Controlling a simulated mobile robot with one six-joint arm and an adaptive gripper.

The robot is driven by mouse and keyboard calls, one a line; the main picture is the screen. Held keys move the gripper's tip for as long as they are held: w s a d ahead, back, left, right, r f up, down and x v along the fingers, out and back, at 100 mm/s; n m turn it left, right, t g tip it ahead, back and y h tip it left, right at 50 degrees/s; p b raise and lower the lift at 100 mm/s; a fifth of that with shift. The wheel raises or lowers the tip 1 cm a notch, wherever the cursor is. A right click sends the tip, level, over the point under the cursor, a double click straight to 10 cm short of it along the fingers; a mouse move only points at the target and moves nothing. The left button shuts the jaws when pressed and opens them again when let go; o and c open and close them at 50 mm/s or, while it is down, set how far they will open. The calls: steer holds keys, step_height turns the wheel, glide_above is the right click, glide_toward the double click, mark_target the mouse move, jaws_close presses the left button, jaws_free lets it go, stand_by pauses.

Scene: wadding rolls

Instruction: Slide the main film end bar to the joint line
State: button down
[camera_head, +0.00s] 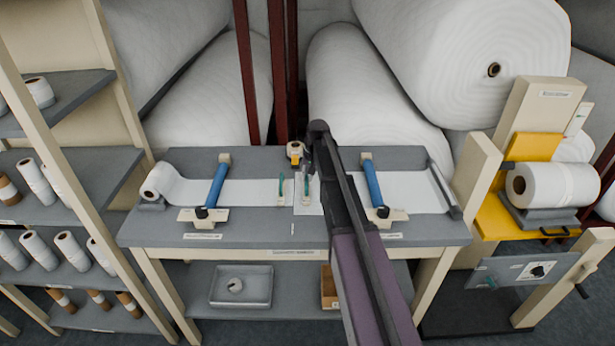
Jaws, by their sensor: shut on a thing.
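On the grey table (285,240), two white film strips run toward the middle, the left film (250,192) from a small roll and the right film (415,190) from the right side. Each has a narrow light end bar with a green grip: a left end bar (281,198) and a right end bar (307,200). The bars stand apart, with a narrow gap between them. My gripper (308,165) is at the far end of the right end bar and appears shut on it. The arm hides much of the contact and part of the right film.
A left blue roller (218,185) and a right blue roller (374,183) cross the films. Shelves with rolls (70,250) stand left, a yellow machine (500,215) right. Large wadding rolls (460,60) fill the back.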

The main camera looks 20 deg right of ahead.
steer(key=shift+w+a, duration=0.1)
steer(key=shift+a, duration=0.25)
steer(key=c, duration=0.6)
jaws_free()
steer(key=shift+a, duration=0.1)
steer(key=shift+c, duration=0.2)
steer(key=shift+d, duration=0.3)
steer(key=shift+r, duration=0.15)
